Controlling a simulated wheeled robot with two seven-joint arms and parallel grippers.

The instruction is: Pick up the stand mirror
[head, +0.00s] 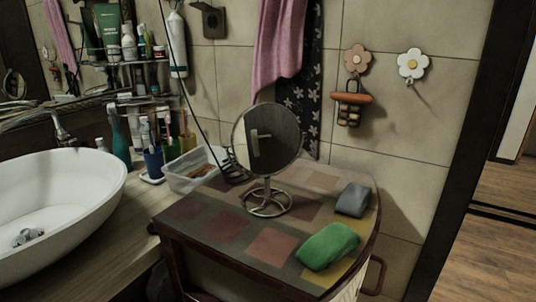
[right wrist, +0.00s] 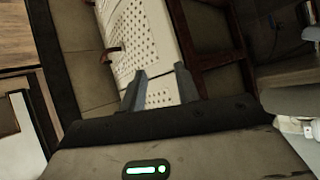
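The stand mirror (head: 268,139) is a round mirror in a metal frame. It stands upright on a wire ring base on the patterned top of a small cabinet (head: 215,231) in the head view. My right gripper (right wrist: 160,84) shows in the right wrist view with its two fingers apart and nothing between them. It faces a white perforated panel (right wrist: 140,40), and the mirror is not in that view. My left gripper is in neither view.
A white basin (head: 60,205) is at far left. A pink towel (head: 278,45) hangs behind.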

